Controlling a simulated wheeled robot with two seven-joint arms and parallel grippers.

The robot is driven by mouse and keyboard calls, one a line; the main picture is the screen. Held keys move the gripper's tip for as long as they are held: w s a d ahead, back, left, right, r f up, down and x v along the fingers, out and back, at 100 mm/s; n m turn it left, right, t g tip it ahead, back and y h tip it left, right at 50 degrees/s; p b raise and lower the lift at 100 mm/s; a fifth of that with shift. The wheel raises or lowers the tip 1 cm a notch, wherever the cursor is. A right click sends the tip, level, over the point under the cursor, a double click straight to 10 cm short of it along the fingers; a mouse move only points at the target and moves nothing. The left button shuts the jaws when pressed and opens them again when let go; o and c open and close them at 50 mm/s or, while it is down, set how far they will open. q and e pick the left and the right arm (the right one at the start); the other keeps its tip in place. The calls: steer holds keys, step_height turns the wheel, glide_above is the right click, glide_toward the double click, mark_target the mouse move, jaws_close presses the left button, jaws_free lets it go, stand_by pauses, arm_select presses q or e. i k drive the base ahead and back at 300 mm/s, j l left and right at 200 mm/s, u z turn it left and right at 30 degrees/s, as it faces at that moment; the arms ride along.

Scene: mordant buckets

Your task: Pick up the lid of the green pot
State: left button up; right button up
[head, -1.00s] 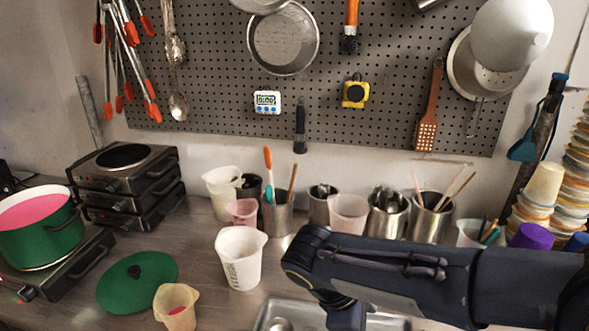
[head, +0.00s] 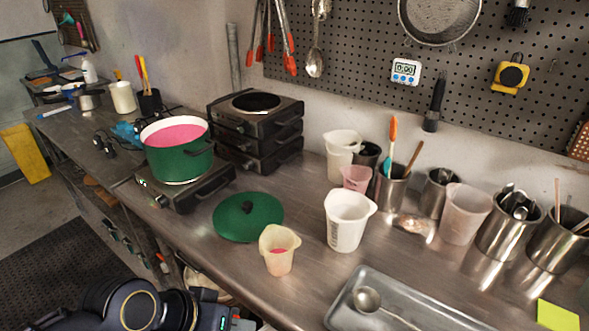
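The green lid (head: 248,217) with a black knob lies flat on the metal counter, right of the hot plate. The green pot (head: 184,165) holds pink liquid and stands uncovered on the hot plate (head: 150,190). My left arm comes in at the bottom left in the head view. The end of it, toward my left gripper (head: 232,321), is cut off by the bottom edge, in front of the counter and apart from the lid. Its fingers cannot be made out. My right gripper is not in view.
A small beaker (head: 279,255) with pink liquid stands close to the lid's right front. A white beaker (head: 347,222) stands further right, and a metal tray (head: 400,305) with a ladle lies in front. Stacked hot plates (head: 257,130) stand behind the lid.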

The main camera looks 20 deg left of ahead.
mark_target(243, 217)
steer(key=k+l+u, duration=0.15)
steer(key=u, duration=1.3)
steer(key=i+j+u, duration=0.5)
steer(key=i, duration=0.15)
